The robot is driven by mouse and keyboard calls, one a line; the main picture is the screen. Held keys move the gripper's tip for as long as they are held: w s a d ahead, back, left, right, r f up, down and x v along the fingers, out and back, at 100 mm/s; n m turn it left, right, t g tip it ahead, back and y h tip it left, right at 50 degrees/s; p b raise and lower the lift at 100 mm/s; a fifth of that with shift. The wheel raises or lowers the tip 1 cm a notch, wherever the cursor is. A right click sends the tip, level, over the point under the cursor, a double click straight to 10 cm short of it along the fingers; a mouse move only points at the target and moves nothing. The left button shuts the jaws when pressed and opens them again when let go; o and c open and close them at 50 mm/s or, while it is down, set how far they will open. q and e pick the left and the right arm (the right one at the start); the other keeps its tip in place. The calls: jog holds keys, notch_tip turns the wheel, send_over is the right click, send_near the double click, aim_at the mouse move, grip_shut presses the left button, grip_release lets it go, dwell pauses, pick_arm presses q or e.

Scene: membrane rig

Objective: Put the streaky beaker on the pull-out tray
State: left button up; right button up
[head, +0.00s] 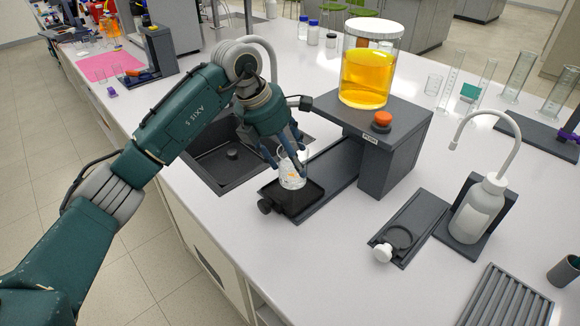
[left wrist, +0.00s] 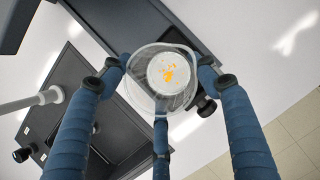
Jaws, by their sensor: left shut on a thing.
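The streaky beaker (head: 292,174) is clear glass with whitish streaks and small orange marks. My left gripper (head: 287,160) has its blue fingers closed around it from above. In the left wrist view, the beaker (left wrist: 162,78) sits upright between the fingers (left wrist: 161,82), with orange bits showing against its pale bottom. The black pull-out tray (head: 298,203) extends from the front of the dark rig, with a round knob at its near-left corner. The beaker is over the tray in the head view; I cannot tell whether its base touches. My right gripper is not in view.
The rig (head: 390,135) carries a lidded jar of orange liquid (head: 365,78) and an orange button (head: 382,120). A dark sink (head: 225,165) lies left of the tray. A wash bottle (head: 477,212) and a small dark stand (head: 411,228) are at right.

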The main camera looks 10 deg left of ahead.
aim_at(290, 170)
pick_arm(q)
notch_tip(290, 170, down, 4)
jog(key=shift+r+p, duration=0.15)
jog(key=shift+p, duration=0.2)
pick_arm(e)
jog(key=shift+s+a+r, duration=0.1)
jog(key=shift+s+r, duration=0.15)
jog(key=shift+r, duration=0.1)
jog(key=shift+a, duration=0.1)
pick_arm(q)
jog(key=shift+f, duration=0.2)
jog(key=o, duration=1.2)
jog(key=shift+o, duration=0.2)
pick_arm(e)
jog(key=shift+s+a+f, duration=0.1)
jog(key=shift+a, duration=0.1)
pick_arm(q)
jog(key=shift+r, duration=0.1)
jog(key=shift+r, duration=0.2)
jog(key=b+v, duration=0.2)
jog(key=v, duration=1)
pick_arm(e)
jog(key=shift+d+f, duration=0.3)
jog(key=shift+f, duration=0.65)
